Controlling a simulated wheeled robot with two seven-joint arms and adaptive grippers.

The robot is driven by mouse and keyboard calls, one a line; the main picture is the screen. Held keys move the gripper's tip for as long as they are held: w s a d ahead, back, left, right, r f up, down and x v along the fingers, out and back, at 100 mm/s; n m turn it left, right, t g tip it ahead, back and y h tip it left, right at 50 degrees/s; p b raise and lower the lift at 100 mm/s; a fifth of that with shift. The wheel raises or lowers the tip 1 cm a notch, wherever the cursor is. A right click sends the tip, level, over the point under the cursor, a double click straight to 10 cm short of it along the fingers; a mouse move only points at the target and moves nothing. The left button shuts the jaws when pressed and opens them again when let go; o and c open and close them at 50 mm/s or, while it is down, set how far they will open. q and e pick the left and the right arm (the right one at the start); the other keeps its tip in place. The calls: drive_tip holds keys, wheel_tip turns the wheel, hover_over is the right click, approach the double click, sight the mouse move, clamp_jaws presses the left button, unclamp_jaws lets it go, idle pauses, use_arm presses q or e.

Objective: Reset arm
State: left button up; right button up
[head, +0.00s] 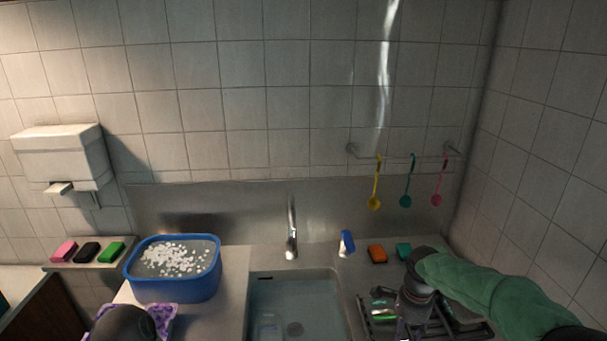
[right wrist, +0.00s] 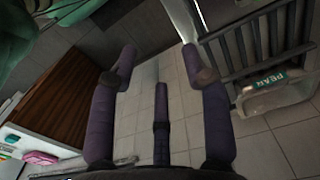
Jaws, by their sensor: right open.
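My right arm, in a green sleeve, comes in from the right in the head view. Its gripper (head: 411,322) points down over the drying rack (head: 470,331) at the right of the sink. In the right wrist view the gripper (right wrist: 162,70) has its purple fingers spread apart with nothing between them; grey floor tiles show beyond. A dark rounded shape (head: 124,324) at the bottom left of the head view may be part of my left arm. No left fingers show.
A blue tub (head: 175,286) with white foam stands left of the sink (head: 297,305). A faucet (head: 291,235), an orange sponge (head: 377,254) and hanging utensils (head: 375,190) are behind. The right wrist view shows a wooden cabinet (right wrist: 75,90) and a rack with a "PEAR" label (right wrist: 265,80).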

drive_tip(key=s+a+f+n+y, duration=0.1)
drive_tip(key=s+a+f+n, duration=0.25)
drive_tip(key=f, duration=0.35)
drive_tip(key=s+a+f+n+y, duration=0.15)
drive_tip(key=a+f, duration=0.25)
drive_tip(key=f, duration=0.4)
drive_tip(key=s+a+f+n+y, duration=0.1)
drive_tip(key=s+a+f+n, duration=0.25)
drive_tip(key=f, duration=0.35)
use_arm(q)
drive_tip(key=shift+s+f+b, duration=0.3)
drive_tip(key=shift+f+b, duration=0.5)
drive_tip(key=shift+f, duration=0.05)
use_arm(e)
drive_tip(key=s+a+f+n, duration=0.2)
drive_tip(key=s+f, duration=0.3)
drive_tip(key=s, duration=0.3)
drive_tip(key=s+a+f+n, duration=0.3)
drive_tip(key=s+f+n, duration=0.1)
drive_tip(key=s, duration=0.3)
drive_tip(key=shift+s+a+f, duration=0.2)
drive_tip(key=shift+s+f, duration=0.2)
drive_tip(key=shift+f, duration=0.4)
